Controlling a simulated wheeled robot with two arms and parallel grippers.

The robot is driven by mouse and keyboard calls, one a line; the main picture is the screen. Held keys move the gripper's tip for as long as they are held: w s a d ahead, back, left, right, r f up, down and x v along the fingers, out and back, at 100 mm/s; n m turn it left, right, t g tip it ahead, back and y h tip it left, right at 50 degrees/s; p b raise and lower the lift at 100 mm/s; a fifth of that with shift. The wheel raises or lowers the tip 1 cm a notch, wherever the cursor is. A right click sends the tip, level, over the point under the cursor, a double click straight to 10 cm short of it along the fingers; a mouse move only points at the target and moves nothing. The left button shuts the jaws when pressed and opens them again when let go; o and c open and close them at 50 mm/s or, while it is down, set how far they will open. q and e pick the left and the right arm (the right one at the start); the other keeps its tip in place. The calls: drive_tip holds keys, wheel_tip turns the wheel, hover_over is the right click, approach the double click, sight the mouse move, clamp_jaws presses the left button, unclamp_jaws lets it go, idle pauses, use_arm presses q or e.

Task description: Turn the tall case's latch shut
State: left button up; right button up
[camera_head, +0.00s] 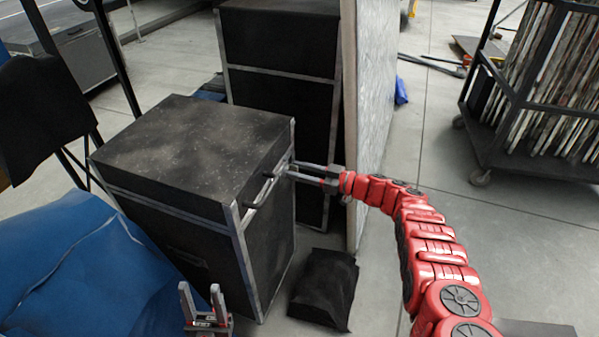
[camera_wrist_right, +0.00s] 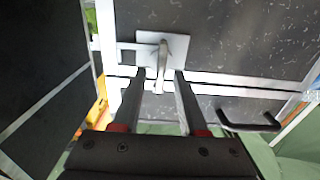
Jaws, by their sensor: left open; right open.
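A black case (camera_head: 190,160) with metal edges stands on the floor in front of me. Its latch shows in the right wrist view as a metal plate with a lever (camera_wrist_right: 162,62) pointing down toward the seam; the case face (camera_wrist_right: 235,30) is behind it. My right gripper (camera_head: 290,171) reaches the case's right-hand face beside a black handle (camera_head: 262,190). Its two fingers (camera_wrist_right: 158,80) are open, with the lever between them; I cannot tell whether either touches it. My left gripper (camera_head: 202,297) is open and empty, low in front of the case.
A second black case (camera_head: 280,60) stands behind, next to an upright panel (camera_head: 372,100). A black bag (camera_head: 325,287) lies on the floor to the right. Blue cloth (camera_head: 70,265) covers the left. A cart of boards (camera_head: 555,90) stands far right, with clear floor before it.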

drive_tip(key=shift+c, duration=0.3)
clamp_jaws()
